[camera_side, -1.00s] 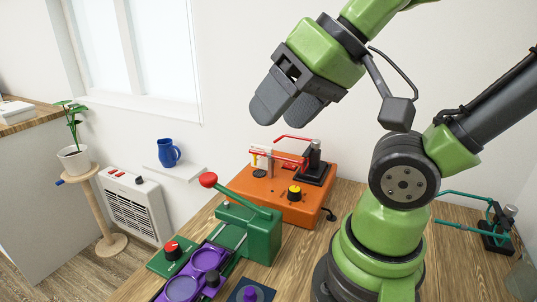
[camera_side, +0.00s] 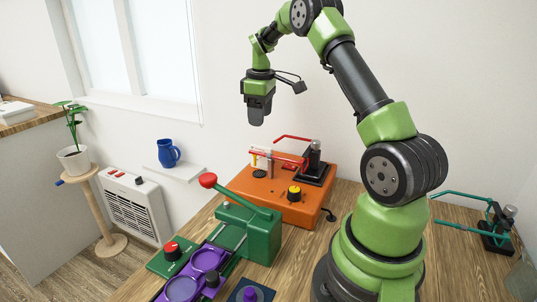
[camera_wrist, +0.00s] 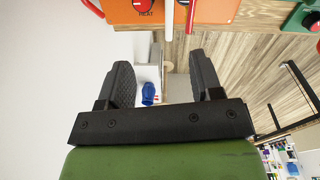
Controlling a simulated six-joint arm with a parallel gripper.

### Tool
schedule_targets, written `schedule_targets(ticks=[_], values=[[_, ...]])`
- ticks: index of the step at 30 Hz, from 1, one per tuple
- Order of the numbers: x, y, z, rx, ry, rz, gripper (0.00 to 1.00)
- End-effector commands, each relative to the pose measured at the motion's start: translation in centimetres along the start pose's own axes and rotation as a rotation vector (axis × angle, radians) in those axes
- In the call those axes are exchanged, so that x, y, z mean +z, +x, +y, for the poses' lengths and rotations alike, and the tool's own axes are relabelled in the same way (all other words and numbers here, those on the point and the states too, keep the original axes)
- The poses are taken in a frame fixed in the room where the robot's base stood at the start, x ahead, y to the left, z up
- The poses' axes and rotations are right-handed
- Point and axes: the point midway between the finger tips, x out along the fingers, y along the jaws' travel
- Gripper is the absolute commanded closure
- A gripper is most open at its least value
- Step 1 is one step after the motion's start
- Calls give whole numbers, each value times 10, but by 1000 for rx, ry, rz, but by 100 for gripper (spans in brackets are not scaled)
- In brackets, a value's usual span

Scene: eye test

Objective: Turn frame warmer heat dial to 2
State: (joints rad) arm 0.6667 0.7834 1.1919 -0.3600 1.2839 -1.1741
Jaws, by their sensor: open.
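The orange box (camera_side: 285,188) stands on the wooden table and carries red bars, a black clamp and a yellow-and-black knob (camera_side: 294,192). In the wrist view, part of the orange box (camera_wrist: 110,10) shows at the top edge. A red dial (camera_wrist: 143,3) there sits above the printed word HEAT; it is cut off by the frame, so its setting cannot be read.
A green lever press (camera_side: 250,230) and a purple tray (camera_side: 195,275) stand in front of the box. A green base with a red knob (camera_side: 172,250) is beside them. A blue mug (camera_side: 168,153) sits on a wall shelf. A teal-armed stand (camera_side: 492,235) is at right.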

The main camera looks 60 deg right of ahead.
Motion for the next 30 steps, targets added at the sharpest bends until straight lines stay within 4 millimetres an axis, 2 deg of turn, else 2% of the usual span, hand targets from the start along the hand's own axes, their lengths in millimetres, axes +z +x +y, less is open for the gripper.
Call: schedule_targets(ticks=[1, 3, 7, 11, 21, 25, 30], values=[[5, 14, 10, -10, -10, -19, 41], [10, 26, 19, -18, -29, -36, 41], [15, 37, 26, -25, -45, -49, 41], [16, 51, 25, -28, -50, -53, 41], [19, 112, 23, -28, -48, -51, 41], [19, 127, 23, -26, -47, -49, 41], [20, 134, 23, -24, -47, -48, 41]])
